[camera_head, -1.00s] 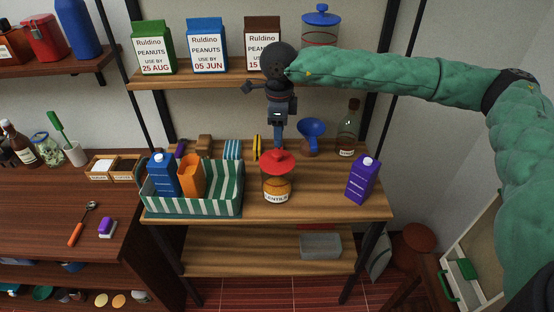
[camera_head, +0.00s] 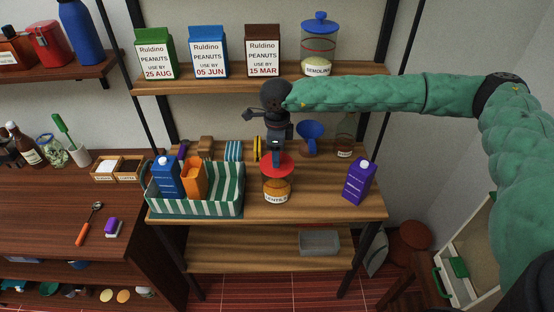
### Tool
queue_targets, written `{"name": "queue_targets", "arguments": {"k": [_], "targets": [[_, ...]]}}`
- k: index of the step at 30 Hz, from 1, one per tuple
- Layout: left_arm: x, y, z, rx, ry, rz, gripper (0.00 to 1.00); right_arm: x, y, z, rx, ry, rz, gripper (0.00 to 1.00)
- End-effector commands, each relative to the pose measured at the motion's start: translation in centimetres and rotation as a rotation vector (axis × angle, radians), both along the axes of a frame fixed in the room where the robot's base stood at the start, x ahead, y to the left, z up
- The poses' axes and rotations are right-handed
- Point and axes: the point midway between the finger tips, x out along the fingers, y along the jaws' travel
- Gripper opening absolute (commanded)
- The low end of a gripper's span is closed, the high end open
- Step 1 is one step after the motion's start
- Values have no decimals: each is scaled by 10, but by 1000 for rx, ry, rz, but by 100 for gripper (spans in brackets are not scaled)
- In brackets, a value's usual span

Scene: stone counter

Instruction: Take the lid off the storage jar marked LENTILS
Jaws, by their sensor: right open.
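The jar marked LENTILS (camera_head: 277,191) stands on the middle wooden shelf, with its red lid (camera_head: 284,171) on top. The label is partly readable. My right gripper (camera_head: 276,160) comes down from above, right over the lid; its fingers are open and overlap the lid's knob area in the head view. I cannot tell whether the fingers touch the knob, which is hidden. My left gripper is not in view.
A striped basket (camera_head: 208,209) with a blue carton (camera_head: 166,178) and an orange carton (camera_head: 196,178) stands left of the jar. A purple carton (camera_head: 358,182) stands to the right. A blue funnel (camera_head: 310,132) and a bottle (camera_head: 344,138) are behind. A jar marked SEMOLINA (camera_head: 320,52) is on the shelf above.

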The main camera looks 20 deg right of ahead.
Motion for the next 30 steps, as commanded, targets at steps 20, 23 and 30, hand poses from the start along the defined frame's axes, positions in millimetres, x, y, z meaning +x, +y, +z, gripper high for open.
{"name": "queue_targets", "arguments": {"k": [20,23,30], "targets": [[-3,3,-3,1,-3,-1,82,0,0,-5,1,0,0,4],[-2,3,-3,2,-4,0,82,0,0,-5,1,0,0,4],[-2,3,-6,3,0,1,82,0,0,-2,1,-1,0,4]]}}
